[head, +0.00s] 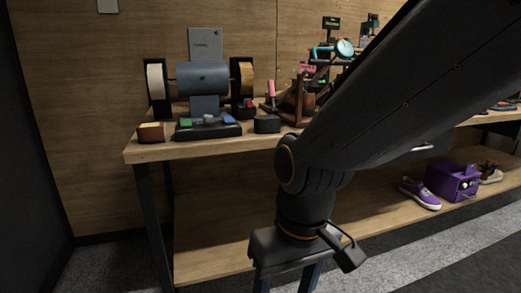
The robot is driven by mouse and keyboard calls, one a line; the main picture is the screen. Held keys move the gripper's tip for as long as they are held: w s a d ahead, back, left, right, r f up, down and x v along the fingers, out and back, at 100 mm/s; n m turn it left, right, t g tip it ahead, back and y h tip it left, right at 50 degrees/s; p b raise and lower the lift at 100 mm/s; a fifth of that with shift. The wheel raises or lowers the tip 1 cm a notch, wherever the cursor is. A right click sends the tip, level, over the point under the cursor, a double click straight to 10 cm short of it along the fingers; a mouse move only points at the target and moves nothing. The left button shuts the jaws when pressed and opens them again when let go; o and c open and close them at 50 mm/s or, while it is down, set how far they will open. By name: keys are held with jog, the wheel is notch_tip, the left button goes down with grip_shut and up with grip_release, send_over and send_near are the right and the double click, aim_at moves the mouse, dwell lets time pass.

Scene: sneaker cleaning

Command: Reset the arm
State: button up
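My arm reaches in from the upper right of the head view and bends down at a dark joint. My gripper (287,279) hangs at the bottom middle, pointing down in front of the bench's lower shelf. Its two fingers stand apart with a gap between them. I see nothing held, but the fingertips are cut off by the bottom edge of the picture.
A wooden bench (148,151) bears a grinding and polishing machine (203,78) at left. My arm hides much of its middle. A purple sneaker (419,193) and a purple box (452,181) lie on the lower shelf at right. The shelf's left part is clear.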

jog(key=s+d+r+m+p, duration=0.1)
jog(key=d+r+m+p, duration=0.1)
jog(key=d+r+p, duration=0.5)
jog(key=s+d+r+m+h+p, duration=0.1)
jog(key=d+r+m+p, duration=0.1)
jog(key=d+r+p, duration=0.6)
notch_tip(320, 180, up, 5)
jog(key=p, duration=1)
jog(key=shift+d+m, duration=0.25)
jog(key=shift+m, duration=0.05)
